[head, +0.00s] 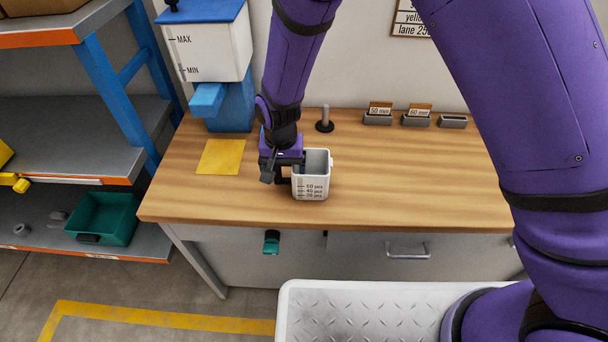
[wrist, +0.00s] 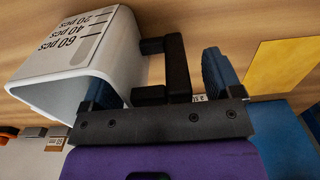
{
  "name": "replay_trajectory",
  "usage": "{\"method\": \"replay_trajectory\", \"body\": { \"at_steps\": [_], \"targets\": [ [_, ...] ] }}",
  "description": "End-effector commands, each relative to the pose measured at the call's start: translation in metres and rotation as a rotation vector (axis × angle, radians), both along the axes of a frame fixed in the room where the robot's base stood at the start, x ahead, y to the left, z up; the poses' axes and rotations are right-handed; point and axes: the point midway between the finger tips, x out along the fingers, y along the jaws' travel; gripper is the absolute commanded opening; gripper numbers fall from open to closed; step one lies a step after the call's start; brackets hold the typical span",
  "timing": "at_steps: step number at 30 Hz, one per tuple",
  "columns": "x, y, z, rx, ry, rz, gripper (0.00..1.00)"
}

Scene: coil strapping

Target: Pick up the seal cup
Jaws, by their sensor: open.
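The seal cup (head: 312,188) is a white square cup marked 60, 40 and 20 pcs, standing upright on the wooden bench. Its black handle (wrist: 177,68) sticks out on the side towards my gripper. My gripper (head: 285,171) is at the cup's left side, open. In the wrist view the cup (wrist: 75,50) fills the upper left. The gripper (wrist: 157,78) has one blue finger at the cup's mouth, seemingly inside the rim, and the other beyond the handle. The handle lies between the fingers; I cannot tell whether either finger touches.
A yellow sheet (head: 220,157) lies left of the cup, before a white and blue dispenser (head: 215,50). A dark peg (head: 325,120) stands behind the cup. Small labelled holders (head: 378,117) line the back right. The bench (head: 420,180) is clear to the right.

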Motion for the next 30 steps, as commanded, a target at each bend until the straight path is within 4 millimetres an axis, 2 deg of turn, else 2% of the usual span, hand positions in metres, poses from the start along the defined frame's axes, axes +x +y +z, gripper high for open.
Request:
{"method": "replay_trajectory", "body": {
  "at_steps": [8, 15, 25, 30],
  "targets": [
    [0.0, 0.0, -0.006, 0.001, -0.001, 0.0, 0.85],
    [0.0, 0.0, -0.005, 0.001, -0.001, 0.0, 0.3],
    [0.0, 0.0, -0.004, 0.001, -0.001, 0.0, 0.3],
    [0.001, 0.001, 0.006, 0.002, -0.002, 0.0, 0.3]
  ]
}}
